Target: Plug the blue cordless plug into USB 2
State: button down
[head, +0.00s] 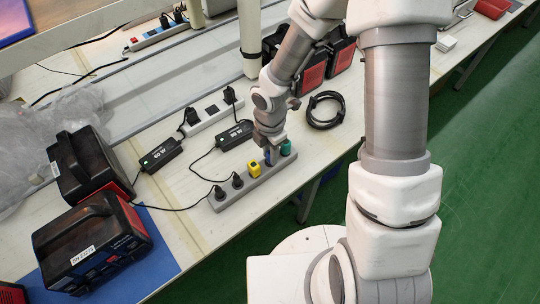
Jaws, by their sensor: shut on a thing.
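The blue plug (268,158) is at the grey power strip (262,181), between a yellow plug (254,169) and a green plug (286,148). My gripper (271,150) points down over the strip and is shut on the blue plug, hiding most of it. I cannot tell whether the blue plug is seated in the strip or held just above it. Two black plugs, one at the strip's near left end (219,192) and one beside it (237,180), have cables. No USB 2 marking is readable in this view.
Two black adapters, one on the left (160,155) and one on the right (234,135), lie behind the strip, near a white strip (213,117). A coiled black cable (325,110) lies to the right. Black-and-red cases (93,243) stand at left. The table's front edge is close to the strip.

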jog(key=shift+r+p, duration=2.9)
jog(key=shift+r, duration=0.15)
